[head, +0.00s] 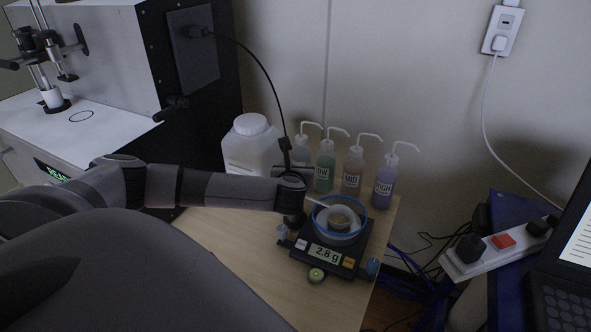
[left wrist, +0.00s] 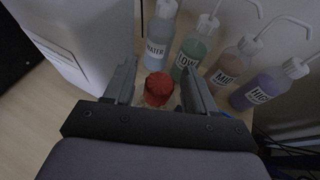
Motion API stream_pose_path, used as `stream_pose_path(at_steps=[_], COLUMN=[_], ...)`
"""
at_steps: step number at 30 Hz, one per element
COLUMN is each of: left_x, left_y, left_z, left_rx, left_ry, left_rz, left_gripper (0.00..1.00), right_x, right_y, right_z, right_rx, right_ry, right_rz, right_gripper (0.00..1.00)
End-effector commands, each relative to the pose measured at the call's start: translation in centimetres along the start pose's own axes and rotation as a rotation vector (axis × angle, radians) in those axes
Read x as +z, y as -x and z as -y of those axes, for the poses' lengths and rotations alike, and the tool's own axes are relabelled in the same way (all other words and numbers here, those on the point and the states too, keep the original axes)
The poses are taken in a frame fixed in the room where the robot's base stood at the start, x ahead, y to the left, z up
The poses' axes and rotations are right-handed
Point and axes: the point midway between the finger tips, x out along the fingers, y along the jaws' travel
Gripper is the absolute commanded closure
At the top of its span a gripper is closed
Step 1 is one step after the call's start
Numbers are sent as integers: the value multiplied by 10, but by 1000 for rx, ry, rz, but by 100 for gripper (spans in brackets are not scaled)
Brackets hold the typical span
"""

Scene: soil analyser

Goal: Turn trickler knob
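The red trickler knob (left wrist: 158,90) shows in the left wrist view, between the fingers of my left gripper (left wrist: 159,72). The fingers are apart, one on each side of the knob, with a gap visible on both sides. In the head view my left wrist hangs over the left side of the scale (head: 323,255), and it hides the knob and most of the trickler. A pale tube (head: 320,202) runs from there toward the blue-rimmed bowl (head: 340,235) on the scale. The display reads 2.8 g. My right gripper is in neither view.
Several wash bottles (head: 353,172) stand behind the scale, close to my left gripper. A white jug (head: 250,148) stands behind my left arm. A large analyser (head: 110,50) is at the left. A power strip (head: 500,245) and laptop (head: 560,290) are at the right.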

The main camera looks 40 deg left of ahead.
Motion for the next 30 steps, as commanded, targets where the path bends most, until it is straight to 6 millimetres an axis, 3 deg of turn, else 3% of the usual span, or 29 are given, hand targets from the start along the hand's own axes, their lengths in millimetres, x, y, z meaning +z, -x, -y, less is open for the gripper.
stream_pose_path(at_steps=[7,21,30], left_x=[-1,0,0], left_y=[9,64,72], left_z=[0,0,0], left_rx=[-1,-1,1], left_ry=[-1,-1,-1], left_rz=[-2,0,0], left_gripper=[44,44,44], right_x=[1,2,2], right_y=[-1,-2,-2], right_z=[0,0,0], right_rx=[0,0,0], right_ry=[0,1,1], right_rz=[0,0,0], right_gripper=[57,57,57])
